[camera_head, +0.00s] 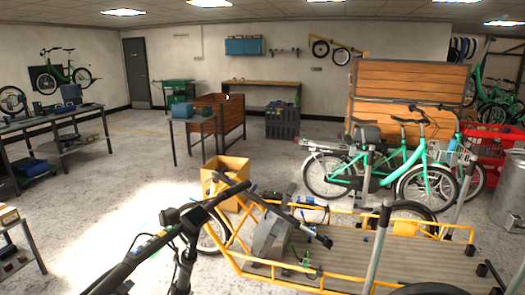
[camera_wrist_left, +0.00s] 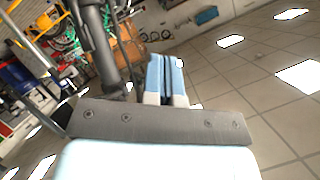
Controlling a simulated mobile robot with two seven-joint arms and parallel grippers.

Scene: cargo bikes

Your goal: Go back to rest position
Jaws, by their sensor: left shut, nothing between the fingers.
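My left gripper (camera_wrist_left: 165,62) shows in the left wrist view, with its light blue fingers together and nothing between them. Its wide grey bar with screws lies across the lower part of that view. A dark tube (camera_wrist_left: 97,42) passes close to the left of the fingers; I cannot tell whether it touches. In the head view the gripper is hard to separate from the cargo bike's parts. My right gripper is in neither view.
The cargo bike's dark handlebar (camera_head: 190,218) and slatted bed (camera_head: 350,262) fill the near foreground. Green bikes (camera_head: 420,180) stand behind it at the right. A cardboard box (camera_head: 228,168) is beyond. A workbench (camera_head: 55,118) is at the left. Floor between (camera_head: 110,200) is open.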

